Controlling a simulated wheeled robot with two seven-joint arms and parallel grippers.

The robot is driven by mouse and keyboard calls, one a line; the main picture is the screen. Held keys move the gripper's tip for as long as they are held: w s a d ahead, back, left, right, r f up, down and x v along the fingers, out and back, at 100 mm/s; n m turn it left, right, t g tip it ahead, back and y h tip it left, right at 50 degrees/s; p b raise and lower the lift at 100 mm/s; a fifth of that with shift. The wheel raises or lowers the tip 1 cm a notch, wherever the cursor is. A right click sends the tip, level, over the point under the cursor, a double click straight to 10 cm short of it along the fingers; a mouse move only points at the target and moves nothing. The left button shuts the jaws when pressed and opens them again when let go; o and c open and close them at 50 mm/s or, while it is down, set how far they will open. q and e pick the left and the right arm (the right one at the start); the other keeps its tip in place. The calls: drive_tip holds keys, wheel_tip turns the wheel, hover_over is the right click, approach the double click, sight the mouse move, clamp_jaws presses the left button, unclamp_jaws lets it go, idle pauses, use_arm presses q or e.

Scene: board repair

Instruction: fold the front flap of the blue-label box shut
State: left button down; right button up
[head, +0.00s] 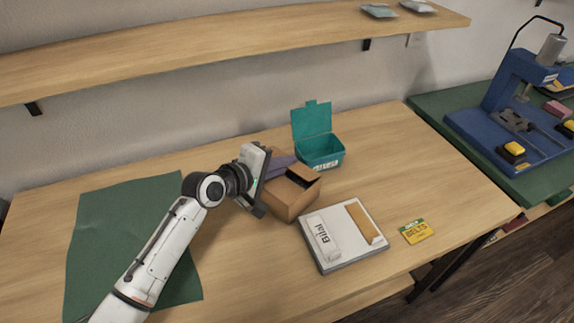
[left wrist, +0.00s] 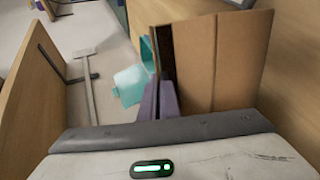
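The brown cardboard box (head: 290,203) stands on the table in the middle of the head view. Its top is at least partly open, with a dark inside showing. No blue label can be made out. My left gripper (head: 283,163) is at the left and back of the box, its purple fingers over the box top. In the left wrist view the purple fingers (left wrist: 157,100) are close together with nothing seen between them. An upright cardboard panel (left wrist: 225,60) stands just right of them; I cannot tell whether they touch. My wrist hides part of the box. My right gripper is not in view.
An open teal box (head: 320,153) stands behind the cardboard box. A grey tray (head: 335,262) with a "Bilal" label and a tan block lies in front. A yellow-green belts packet (head: 417,231) lies right. A green mat (head: 120,235) is left, a shelf (head: 220,45) above.

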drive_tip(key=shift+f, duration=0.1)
use_arm(q)
drive_tip(key=c, duration=2.5)
unclamp_jaws()
drive_tip(key=o, duration=0.5)
drive_tip(key=shift+s+f, duration=0.1)
